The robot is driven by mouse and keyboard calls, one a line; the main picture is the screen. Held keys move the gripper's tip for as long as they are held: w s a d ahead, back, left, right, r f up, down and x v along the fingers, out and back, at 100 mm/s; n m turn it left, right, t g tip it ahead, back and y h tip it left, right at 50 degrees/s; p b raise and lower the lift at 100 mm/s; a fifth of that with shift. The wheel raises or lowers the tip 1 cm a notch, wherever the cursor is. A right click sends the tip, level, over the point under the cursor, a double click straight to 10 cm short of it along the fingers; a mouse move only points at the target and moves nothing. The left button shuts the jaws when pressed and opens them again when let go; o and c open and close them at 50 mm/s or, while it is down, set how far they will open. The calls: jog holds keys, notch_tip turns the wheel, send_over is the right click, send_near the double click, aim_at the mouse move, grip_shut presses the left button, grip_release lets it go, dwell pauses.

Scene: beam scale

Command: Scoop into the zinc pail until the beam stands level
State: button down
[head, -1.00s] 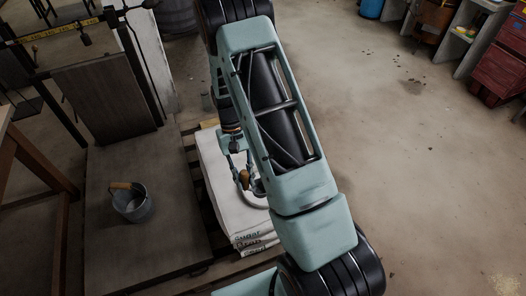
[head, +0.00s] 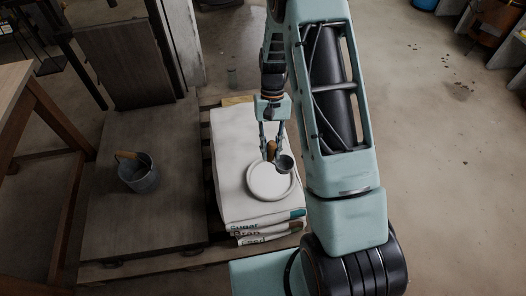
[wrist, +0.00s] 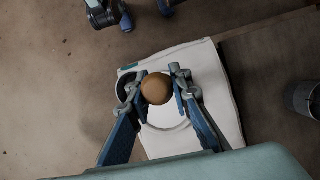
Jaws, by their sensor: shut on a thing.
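The zinc pail (head: 145,184) stands upright on the dark scale platform (head: 150,232), its wooden-gripped handle lying to one side. It also shows at the right edge of the wrist view (wrist: 304,100). My gripper (head: 270,146) is shut on a scoop's wooden handle, whose round end (wrist: 156,89) shows between the fingers in the wrist view. The scoop's small metal bowl (head: 286,164) hangs over the rim of a round white dish (head: 270,194) on the sacks. I cannot tell whether the scoop holds anything. The beam's level cannot be read; it is mostly out of view.
Stacked white sacks (head: 234,150) lettered Sugar and Bran lie on a wooden pallet right of the platform. An upright dark board (head: 128,62) stands behind the platform. A wooden table (head: 24,98) is at the left. Open concrete floor (head: 440,170) lies right.

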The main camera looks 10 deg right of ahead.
jog(key=w+a+f+m+y+b, duration=0.1)
jog(key=w+f+b, duration=0.5)
jog(key=b, duration=0.8)
jog(key=shift+a+m+t+y+b, duration=0.3)
jog(key=shift+a+m+t+y, duration=0.15)
jog(key=shift+y, duration=0.75)
jog(key=shift+f, duration=0.25)
notch_tip(320, 180, down, 13)
jog(key=b, duration=0.8)
jog(key=shift+r, duration=0.2)
